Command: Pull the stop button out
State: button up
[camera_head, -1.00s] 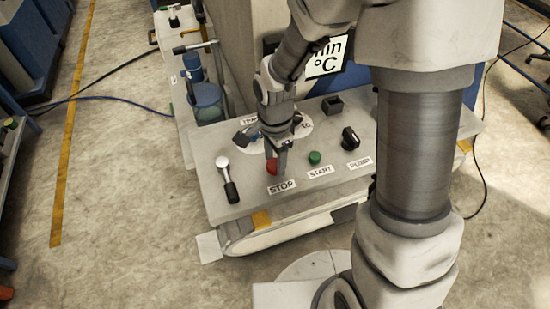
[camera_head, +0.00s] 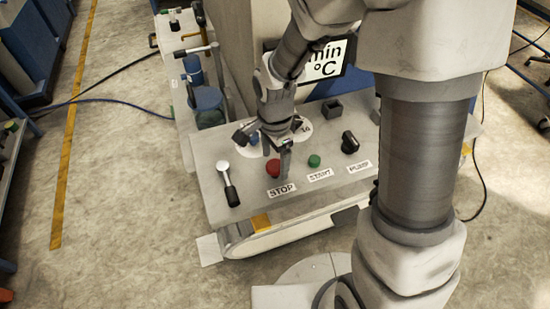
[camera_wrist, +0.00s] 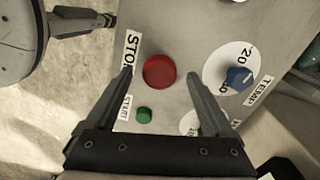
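The red stop button (camera_head: 273,168) sits on the light grey panel, just behind its STOP label (camera_head: 282,189). In the wrist view the red button (camera_wrist: 159,72) lies ahead of and between the two fingertips, with clear space on both sides. My gripper (camera_head: 268,154) is above the panel with its fingers spread wide; it also shows in the wrist view (camera_wrist: 160,85). It is open and holds nothing. One finger is close to the right of the button in the head view. The exact height of the fingertips over the panel is hard to tell.
A green start button (camera_head: 314,161) and a black pump knob (camera_head: 350,142) are right of the red button. A black-handled lever (camera_head: 229,186) is to its left. A blue temperature knob (camera_wrist: 238,78) is nearby. A display (camera_head: 321,60) stands behind.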

aim_at(275, 165)
notch_tip(275, 165, up, 17)
jog(key=p, duration=0.1)
jog(key=shift+r, duration=0.2)
dwell(0.4)
jog(key=s+d+r+n+t, duration=0.5)
jog(key=s+d+n, duration=0.5)
jog(key=s+n, duration=0.2)
jog(key=shift+s+d+r+n+t, duration=0.2)
jog(key=shift+d+r+n+t, duration=0.1)
jog(key=shift+r, duration=0.55)
jog(key=shift+d, duration=0.1)
dwell(1.3)
